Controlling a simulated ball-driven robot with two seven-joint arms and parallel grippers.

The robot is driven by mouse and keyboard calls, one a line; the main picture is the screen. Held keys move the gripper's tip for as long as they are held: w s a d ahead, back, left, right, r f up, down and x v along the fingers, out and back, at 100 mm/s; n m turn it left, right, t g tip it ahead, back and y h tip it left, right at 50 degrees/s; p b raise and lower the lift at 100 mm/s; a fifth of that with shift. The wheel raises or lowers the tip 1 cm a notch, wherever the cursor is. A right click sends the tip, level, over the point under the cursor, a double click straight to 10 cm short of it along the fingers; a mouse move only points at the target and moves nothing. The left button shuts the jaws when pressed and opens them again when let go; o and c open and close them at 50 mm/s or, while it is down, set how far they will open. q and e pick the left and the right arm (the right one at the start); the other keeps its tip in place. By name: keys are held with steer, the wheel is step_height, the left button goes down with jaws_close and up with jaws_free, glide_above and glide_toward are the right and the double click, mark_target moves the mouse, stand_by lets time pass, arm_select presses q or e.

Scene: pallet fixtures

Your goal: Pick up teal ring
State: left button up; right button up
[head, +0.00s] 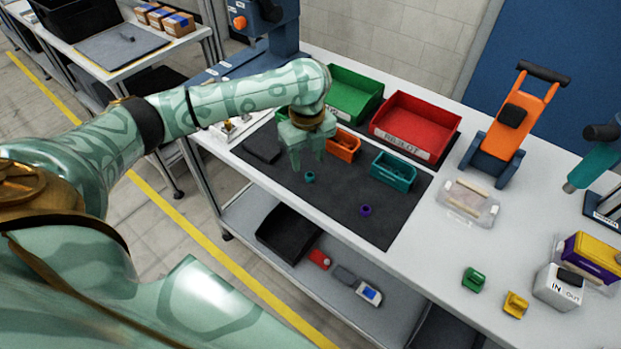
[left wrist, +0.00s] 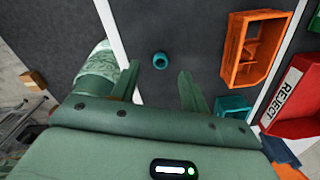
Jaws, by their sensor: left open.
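The teal ring (head: 310,177) lies on the dark mat (head: 345,222) near its front edge. It also shows in the left wrist view (left wrist: 160,61), just beyond the fingertips and roughly midway between them. My left gripper (head: 307,158) points down above the mat, close to the ring, with its fingers apart and nothing between them. Its two fingers also show in the left wrist view (left wrist: 158,78). I cannot tell its exact height over the ring. My right gripper is not in these views.
An orange bin (head: 342,146) and a teal bin (head: 393,171) stand on the mat beside the gripper. A red REJECT bin (head: 415,128) and a green bin (head: 352,95) stand behind. A purple ring (head: 366,210) lies to the right, with clear mat around it.

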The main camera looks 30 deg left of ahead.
mark_target(309, 171)
arm_select(q)
step_height(309, 171, down, 5)
steer(key=shift+d+f+b, duration=0.1)
steer(key=shift+d+b, duration=0.05)
steer(key=shift+b, duration=1.1)
steer(key=shift+r, duration=0.2)
jaws_close()
